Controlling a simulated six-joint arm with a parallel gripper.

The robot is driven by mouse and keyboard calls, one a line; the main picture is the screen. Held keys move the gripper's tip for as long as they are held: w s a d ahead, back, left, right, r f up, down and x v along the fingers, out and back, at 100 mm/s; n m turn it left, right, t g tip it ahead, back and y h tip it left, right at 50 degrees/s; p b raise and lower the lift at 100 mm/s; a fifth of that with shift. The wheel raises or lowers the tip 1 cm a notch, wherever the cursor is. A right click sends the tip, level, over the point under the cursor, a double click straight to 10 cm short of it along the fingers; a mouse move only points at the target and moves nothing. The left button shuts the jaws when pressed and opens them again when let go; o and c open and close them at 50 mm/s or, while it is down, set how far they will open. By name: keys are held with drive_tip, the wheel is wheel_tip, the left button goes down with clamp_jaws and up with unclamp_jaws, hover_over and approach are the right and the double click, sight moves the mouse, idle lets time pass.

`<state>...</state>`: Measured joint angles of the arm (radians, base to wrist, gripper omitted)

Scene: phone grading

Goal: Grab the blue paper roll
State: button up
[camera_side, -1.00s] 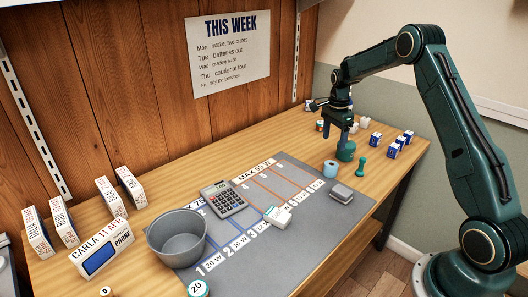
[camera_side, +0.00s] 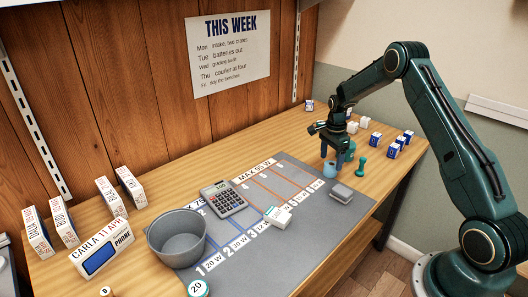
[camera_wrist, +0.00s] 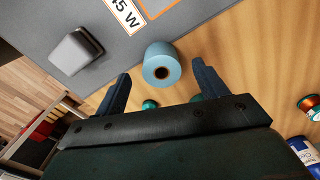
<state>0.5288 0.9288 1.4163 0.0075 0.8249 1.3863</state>
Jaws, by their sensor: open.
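My gripper (camera_side: 334,158) points down over the back right of the table, close to the roll. In the wrist view my gripper (camera_wrist: 158,78) is open, with nothing between its fingers.
A green spool-like piece (camera_side: 362,165) and a green round object (camera_side: 350,151) stand close by the gripper. A grey block (camera_side: 341,193) lies on the mat (camera_side: 300,235) in front of the roll. A calculator (camera_side: 223,199), a grey pot (camera_side: 177,238) and small boxes (camera_side: 392,151) stand farther off.

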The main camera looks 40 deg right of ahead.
sight(331, 164)
drive_tip(key=shift+f, duration=2.1)
drive_tip(key=c, duration=1.1)
